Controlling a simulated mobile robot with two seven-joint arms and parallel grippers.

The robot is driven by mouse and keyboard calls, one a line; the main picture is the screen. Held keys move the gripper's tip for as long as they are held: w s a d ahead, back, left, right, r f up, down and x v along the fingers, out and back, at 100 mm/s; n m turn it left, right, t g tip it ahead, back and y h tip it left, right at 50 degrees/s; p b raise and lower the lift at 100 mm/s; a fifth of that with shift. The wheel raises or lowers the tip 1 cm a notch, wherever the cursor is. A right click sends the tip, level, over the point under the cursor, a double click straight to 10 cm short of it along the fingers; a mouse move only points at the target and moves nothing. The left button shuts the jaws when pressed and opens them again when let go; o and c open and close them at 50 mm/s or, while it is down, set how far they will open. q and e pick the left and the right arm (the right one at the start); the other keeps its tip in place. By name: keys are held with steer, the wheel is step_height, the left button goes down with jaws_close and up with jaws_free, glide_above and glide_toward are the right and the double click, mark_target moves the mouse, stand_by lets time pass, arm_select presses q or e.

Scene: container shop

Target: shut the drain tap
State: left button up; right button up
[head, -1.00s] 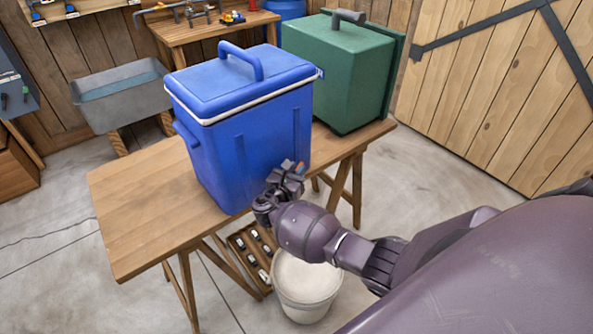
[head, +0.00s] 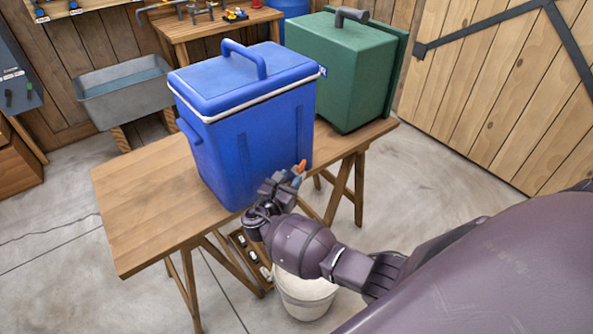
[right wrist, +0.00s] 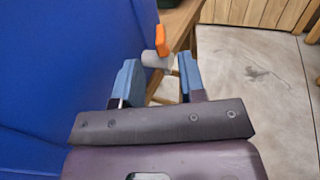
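The blue cooler (head: 250,135) stands on the wooden table with its lid shut. Its drain tap, with an orange lever (head: 299,167), shows low at the cooler's right side. In the right wrist view the orange lever (right wrist: 161,40) stands above a light grey tap body (right wrist: 157,60). My right gripper (head: 287,181) is by that low corner. In the right wrist view my right gripper (right wrist: 159,73) is open, with its blue fingertips apart and the tap just beyond the gap between them. I cannot tell whether a finger touches it. My left gripper is out of view.
A green box (head: 340,75) stands behind the cooler on the table (head: 140,215). The table's left part is clear. The cooler wall is close beside the right gripper.

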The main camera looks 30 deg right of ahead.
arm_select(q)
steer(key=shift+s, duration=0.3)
arm_select(e)
steer(key=shift+v, duration=2.6)
